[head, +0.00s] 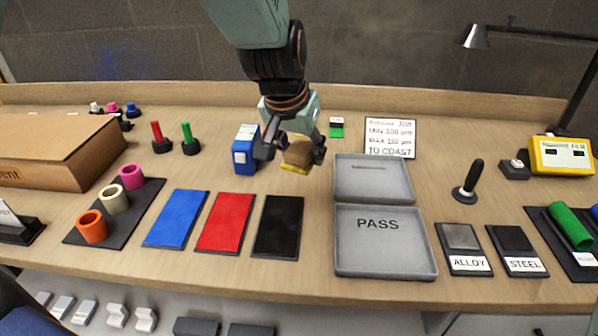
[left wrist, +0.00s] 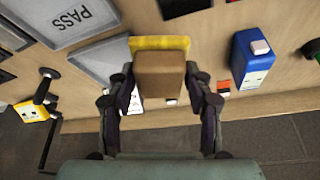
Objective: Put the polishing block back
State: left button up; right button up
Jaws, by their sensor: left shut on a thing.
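The polishing block (head: 299,153) is a brown block with a yellow layer on its underside. My left gripper (head: 291,150) is shut on it, between the blue box and the grey trays. In the left wrist view the brown block (left wrist: 160,75) sits between the two fingers of my left gripper (left wrist: 163,92), its yellow layer facing away from the palm. The block seems to be above the table; the exact gap is hard to tell. My right gripper is not in view.
A blue box (head: 240,157) stands close left of the block. Grey trays, an upper one (head: 345,193) and one marked PASS (head: 385,262), lie to the right. Blue (head: 176,218), red (head: 226,222) and black (head: 278,226) panels lie in front. A sign (head: 390,138) stands behind.

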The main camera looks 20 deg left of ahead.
pick_arm(q)
jog(key=w+a+f+p, duration=0.1)
jog(key=w+a, duration=0.2)
jog(key=w, duration=0.5)
jog(key=w+a+f+p, duration=0.1)
jog(key=w+a+f, duration=0.1)
jog(key=w+a, duration=0.35)
jog(key=shift+m, duration=0.4)
jog(key=f, duration=0.2)
jog(key=w+d+f, duration=0.1)
jog(key=f, duration=0.1)
jog(key=w+d+f+b, duration=0.1)
jog(key=f, duration=0.1)
jog(key=shift+f, duration=0.1)
notch_tip(320, 180, down, 3)
jog(key=shift+s+d+r, duration=0.1)
jog(key=shift+s+r, duration=0.05)
jog(key=shift+r, duration=0.05)
jog(key=shift+f, duration=0.35)
jog(key=shift+w+f, duration=0.15)
jog(key=shift+w, duration=0.05)
jog(key=shift+s+f, duration=0.1)
jog(key=shift+s, duration=0.05)
